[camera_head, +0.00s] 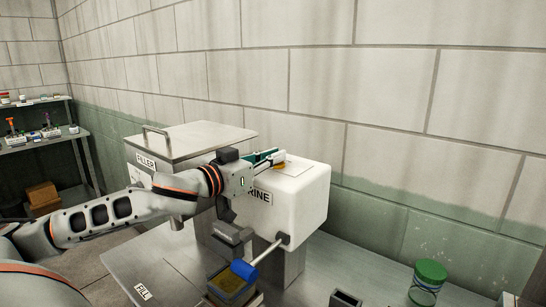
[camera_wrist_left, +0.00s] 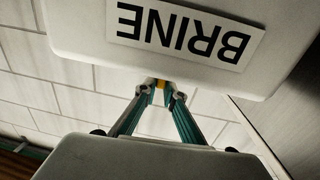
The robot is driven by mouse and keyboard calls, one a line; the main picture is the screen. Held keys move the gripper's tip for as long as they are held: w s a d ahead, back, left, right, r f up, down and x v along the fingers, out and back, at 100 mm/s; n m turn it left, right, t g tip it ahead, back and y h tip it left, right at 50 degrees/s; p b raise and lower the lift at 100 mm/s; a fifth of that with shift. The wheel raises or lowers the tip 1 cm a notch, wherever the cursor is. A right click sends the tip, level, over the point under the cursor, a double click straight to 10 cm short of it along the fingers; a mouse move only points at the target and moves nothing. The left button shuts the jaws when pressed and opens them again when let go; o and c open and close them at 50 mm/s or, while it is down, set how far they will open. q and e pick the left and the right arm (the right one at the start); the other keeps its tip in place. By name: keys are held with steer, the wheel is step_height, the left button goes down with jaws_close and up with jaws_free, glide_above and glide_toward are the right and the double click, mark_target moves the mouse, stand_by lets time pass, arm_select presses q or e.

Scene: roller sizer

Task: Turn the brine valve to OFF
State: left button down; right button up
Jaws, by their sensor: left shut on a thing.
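The white brine box (camera_head: 303,205) carries a BRINE label, which shows upside down in the left wrist view (camera_wrist_left: 186,32). My left gripper (camera_head: 277,160) reaches over the top of this box. Its teal fingers (camera_wrist_left: 160,92) are closed on a small yellow-orange part (camera_head: 281,166), which also shows between the fingertips in the left wrist view (camera_wrist_left: 160,84). The fingers hide most of this part, so its turn position cannot be read. A pale plate (camera_head: 294,168) lies beside it on the box top; no lettering is legible. My right gripper is out of view.
The steel FILLER box (camera_head: 190,138) stands behind my arm. A green-lidded jar (camera_head: 429,281) stands at right. The wall is close behind.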

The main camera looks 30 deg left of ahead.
arm_select(q)
steer(key=shift+d+n+y, duration=0.1)
steer(key=shift+n+y, duration=0.2)
steer(key=shift+d+n+y, duration=0.15)
steer(key=shift+n+y, duration=0.55)
steer(key=shift+y, duration=0.4)
steer(key=shift+d+n+y, duration=0.1)
steer(key=shift+n+y, duration=0.6)
steer(key=shift+y, duration=0.4)
steer(key=shift+w+d+n+g+y, duration=0.1)
steer(key=shift+n+g+y, duration=0.25)
steer(key=shift+n+y, duration=0.7)
steer(key=shift+d+n+g+y, duration=0.1)
steer(key=shift+n+g+y, duration=0.35)
steer(key=shift+y, duration=1.1)
steer(key=shift+a+n+y, duration=0.1)
steer(key=shift+n+y, duration=0.4)
steer(key=shift+y, duration=0.2)
steer(key=c, duration=2.1)
jaws_free()
steer(key=shift+c, duration=0.2)
